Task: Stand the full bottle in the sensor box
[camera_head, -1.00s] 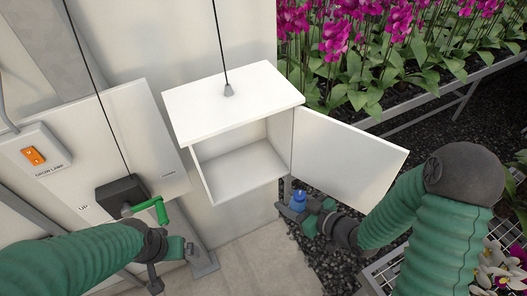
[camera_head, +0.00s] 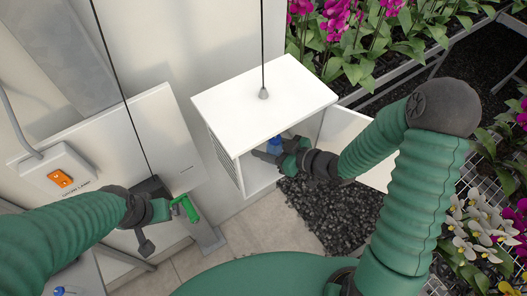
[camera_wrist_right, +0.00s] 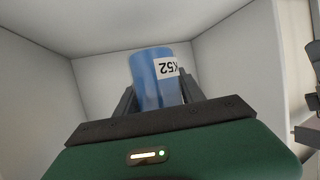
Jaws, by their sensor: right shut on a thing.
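The white sensor box (camera_head: 262,100) hangs by the wall with its door (camera_head: 348,135) open to the right. My right gripper (camera_head: 272,156) is inside the box opening, shut on the blue bottle (camera_head: 275,146). In the right wrist view the bottle (camera_wrist_right: 156,78) stands between the two fingers, with a white label ending in 52, and the box's white inner walls surround it. I cannot tell whether the bottle touches the box floor. My left gripper (camera_head: 165,222) is by the green crank handle (camera_head: 186,208) below the wall panel; its fingers are not clear.
A grow lamp switch box (camera_head: 62,175) with an orange switch is on the left. Pink orchids (camera_head: 340,25) stand on a bench behind. A wire-mesh bench with orchids (camera_head: 485,230) is at the right. Another blue-capped bottle (camera_head: 62,291) shows at the bottom left.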

